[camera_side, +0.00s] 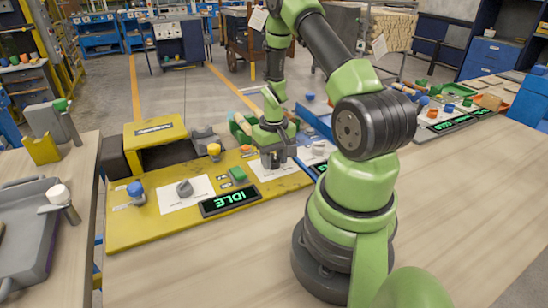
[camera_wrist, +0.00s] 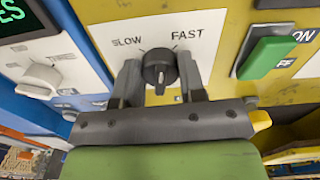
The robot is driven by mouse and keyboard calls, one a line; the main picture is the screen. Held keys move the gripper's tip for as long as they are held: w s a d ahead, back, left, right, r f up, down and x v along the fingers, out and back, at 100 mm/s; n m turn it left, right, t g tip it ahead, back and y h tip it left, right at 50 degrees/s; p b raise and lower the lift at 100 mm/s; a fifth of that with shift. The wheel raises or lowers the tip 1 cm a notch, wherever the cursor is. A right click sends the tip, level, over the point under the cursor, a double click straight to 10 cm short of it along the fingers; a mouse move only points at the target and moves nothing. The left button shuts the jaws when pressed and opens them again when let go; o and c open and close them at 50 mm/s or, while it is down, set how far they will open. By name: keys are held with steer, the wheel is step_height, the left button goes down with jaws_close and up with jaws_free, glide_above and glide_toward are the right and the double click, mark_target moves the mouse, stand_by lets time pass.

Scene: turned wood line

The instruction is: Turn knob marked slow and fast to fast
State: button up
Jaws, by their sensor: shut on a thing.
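The dark round knob (camera_wrist: 160,66) sits on a white label plate, with SLOW printed at its upper left and FAST at its upper right in the wrist view. A small pale mark shows on the knob, but I cannot tell clearly which word its pointer faces. My gripper (camera_wrist: 160,80) has one finger on each side of the knob and is shut on it. In the side view my gripper (camera_side: 275,160) is down at the yellow panel (camera_side: 150,228), and it hides the knob there.
A green rocker switch (camera_wrist: 266,57) is right of the knob in the wrist view. A pale knob (camera_wrist: 41,80) on a blue panel is at the left. In the side view, an IDLE display (camera_side: 229,200) and a grey knob (camera_side: 185,188) are left of my gripper. The front tabletop is clear.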

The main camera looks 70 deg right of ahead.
mark_target(273, 156)
steer(key=m, duration=0.7)
stand_by(0.7)
steer(key=o, duration=0.9)
step_height(273, 156, up, 10)
steer(key=shift+r, duration=0.1)
steer(key=w+a+r+n+t, duration=0.2)
steer(key=w+a+r, duration=0.1)
steer(key=a+r, duration=0.4)
steer(key=s+a+r+n+t, duration=0.1)
steer(key=s+a+r+n, duration=0.1)
steer(key=a+r+n, duration=0.1)
steer(key=s+a+r+n+t+y, duration=0.1)
steer(key=s+a+r+n+t, duration=0.1)
steer(key=a+r, duration=0.3)
steer(key=s+a+r+n+t+y, duration=0.1)
steer(key=s+a+r+n, duration=0.3)
steer(key=a, duration=0.5)
steer(key=shift+r+t, duration=0.25)
steer(key=shift+t, duration=0.35)
